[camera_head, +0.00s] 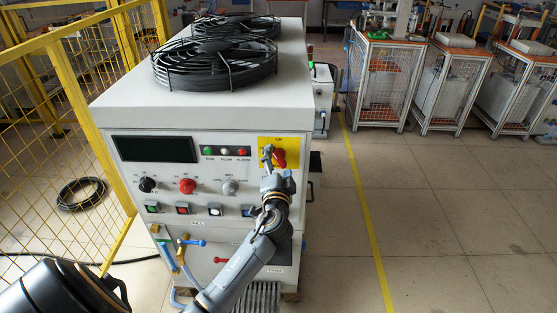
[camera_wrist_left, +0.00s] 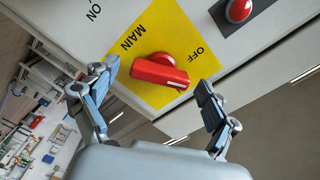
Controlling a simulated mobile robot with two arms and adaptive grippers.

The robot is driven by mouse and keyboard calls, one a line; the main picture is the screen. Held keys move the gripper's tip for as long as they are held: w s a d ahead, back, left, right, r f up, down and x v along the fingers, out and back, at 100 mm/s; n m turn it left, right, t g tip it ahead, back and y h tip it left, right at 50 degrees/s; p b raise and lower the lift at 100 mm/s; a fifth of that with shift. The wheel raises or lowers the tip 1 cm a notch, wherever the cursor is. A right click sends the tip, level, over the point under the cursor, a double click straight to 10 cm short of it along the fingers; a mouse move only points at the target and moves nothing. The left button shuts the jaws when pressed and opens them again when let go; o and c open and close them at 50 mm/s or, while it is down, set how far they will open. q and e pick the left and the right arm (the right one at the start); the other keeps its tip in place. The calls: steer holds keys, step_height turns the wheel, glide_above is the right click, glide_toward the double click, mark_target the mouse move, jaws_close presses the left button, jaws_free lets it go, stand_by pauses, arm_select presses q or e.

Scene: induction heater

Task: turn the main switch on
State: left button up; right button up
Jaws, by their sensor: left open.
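The main switch (camera_head: 280,157) is a red rotary knob on a yellow plate (camera_head: 290,144) at the upper right of the white heater's front panel. In the left wrist view, the red knob (camera_wrist_left: 160,72) sits on the yellow plate (camera_wrist_left: 150,28), marked MAIN and OFF, with ON printed on the panel beyond it. My left gripper (camera_head: 271,160) is in front of the switch. In the wrist view, its fingers (camera_wrist_left: 157,76) are open, one on each side of the knob, with visible gaps. My right gripper is not in view.
The heater panel (camera_head: 200,225) has a dark display (camera_head: 155,149), small lamps, knobs and several buttons left of the switch. A red button (camera_wrist_left: 239,10) is near the plate in the wrist view. A yellow mesh fence (camera_head: 50,150) stands left; open floor (camera_head: 450,220) lies right.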

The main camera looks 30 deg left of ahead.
arm_select(q)
steer(key=shift+w, duration=0.1)
steer(key=shift+c, duration=0.4)
steer(key=c, duration=1.1)
steer(key=shift+m, duration=0.3)
steer(key=m+p, duration=0.1)
steer(key=m, duration=0.2)
steer(key=shift+r, duration=0.1)
steer(key=shift+m+p, duration=0.55)
steer(key=shift+m, duration=0.65)
